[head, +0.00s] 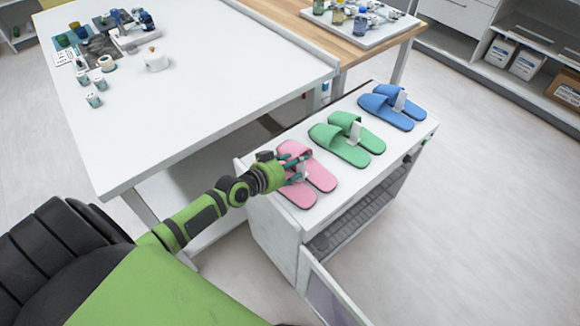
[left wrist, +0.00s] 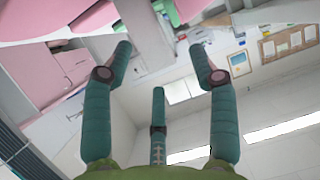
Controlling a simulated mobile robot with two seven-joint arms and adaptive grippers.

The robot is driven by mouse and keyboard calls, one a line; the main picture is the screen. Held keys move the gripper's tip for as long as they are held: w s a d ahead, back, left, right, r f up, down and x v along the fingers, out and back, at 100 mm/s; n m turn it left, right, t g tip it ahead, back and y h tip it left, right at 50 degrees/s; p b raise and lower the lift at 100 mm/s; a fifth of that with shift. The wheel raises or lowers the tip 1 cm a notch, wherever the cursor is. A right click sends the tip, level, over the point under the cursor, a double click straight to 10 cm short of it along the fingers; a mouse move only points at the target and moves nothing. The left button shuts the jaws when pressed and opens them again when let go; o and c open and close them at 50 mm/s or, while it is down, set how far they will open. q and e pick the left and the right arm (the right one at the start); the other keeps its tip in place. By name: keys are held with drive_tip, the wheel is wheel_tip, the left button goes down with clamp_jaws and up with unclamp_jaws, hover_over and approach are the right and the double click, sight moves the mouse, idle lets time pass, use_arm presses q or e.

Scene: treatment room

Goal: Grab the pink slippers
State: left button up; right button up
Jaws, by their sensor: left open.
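The pink slippers (head: 299,193) lie side by side on the white cabinet top (head: 269,202), at its left end. A small white piece stands between them, partly hidden by my fingers. My left gripper (head: 297,164) is at the pink slippers, its teal fingers over their straps and the white piece. In the left wrist view its fingers (left wrist: 166,55) are spread, with nothing clearly held between them. Pink surfaces show at the upper left there, but I cannot tell which are slippers. Whether the fingers touch the slippers is unclear. My right gripper is out of view.
Green slippers (head: 338,149) and blue slippers (head: 383,112) lie further right on the same cabinet. The cabinet has an open door (head: 330,297) at the front. The floor at right is clear.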

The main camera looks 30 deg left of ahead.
use_arm(q)
drive_tip(key=shift+w+d+f, duration=0.2)
drive_tip(key=shift+w+f, duration=0.1)
drive_tip(key=shift+w, duration=0.3)
clamp_jaws()
drive_tip(key=shift+r, duration=0.1)
